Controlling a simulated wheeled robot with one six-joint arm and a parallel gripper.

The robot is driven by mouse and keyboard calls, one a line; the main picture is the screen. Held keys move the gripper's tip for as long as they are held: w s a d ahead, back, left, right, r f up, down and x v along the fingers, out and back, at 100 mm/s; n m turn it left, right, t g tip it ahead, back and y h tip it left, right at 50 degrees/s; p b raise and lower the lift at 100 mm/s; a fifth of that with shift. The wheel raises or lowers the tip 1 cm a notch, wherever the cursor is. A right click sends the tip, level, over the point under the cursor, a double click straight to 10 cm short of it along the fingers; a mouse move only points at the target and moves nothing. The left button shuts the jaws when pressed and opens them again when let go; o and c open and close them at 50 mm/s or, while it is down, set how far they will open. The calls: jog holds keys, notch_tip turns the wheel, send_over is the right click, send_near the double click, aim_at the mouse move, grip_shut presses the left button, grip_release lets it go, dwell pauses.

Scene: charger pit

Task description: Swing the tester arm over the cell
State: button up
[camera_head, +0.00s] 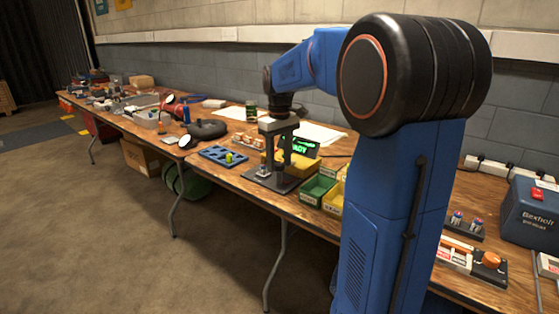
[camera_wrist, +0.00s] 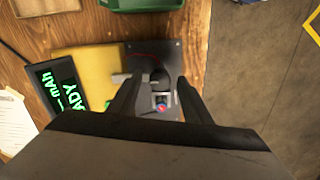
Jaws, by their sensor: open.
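The tester stands on the wooden table on a dark base plate (camera_head: 272,181), also seen in the wrist view (camera_wrist: 190,62). My gripper (camera_head: 276,158) points down over it with its fingers apart. In the wrist view my open gripper (camera_wrist: 161,82) has one finger on each side of a dark rounded knob or post, with a short grey bar (camera_wrist: 121,77) to its left. Contact cannot be told. A small cell (camera_wrist: 161,107) with a red and blue end shows between the fingers, partly hidden by the gripper. The lit green display (camera_head: 304,147) stands behind.
Green and yellow bins (camera_head: 316,189) stand right of the tester. A blue box (camera_head: 530,213) with a red switch is at far right. The table's front edge is close to the tester.

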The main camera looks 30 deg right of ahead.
grip_shut()
jog(key=shift+n, duration=0.3)
jog(key=n, duration=0.8)
jog(key=shift+n, duration=0.4)
jog(key=n, duration=0.4)
jog(key=shift+n, duration=2.2)
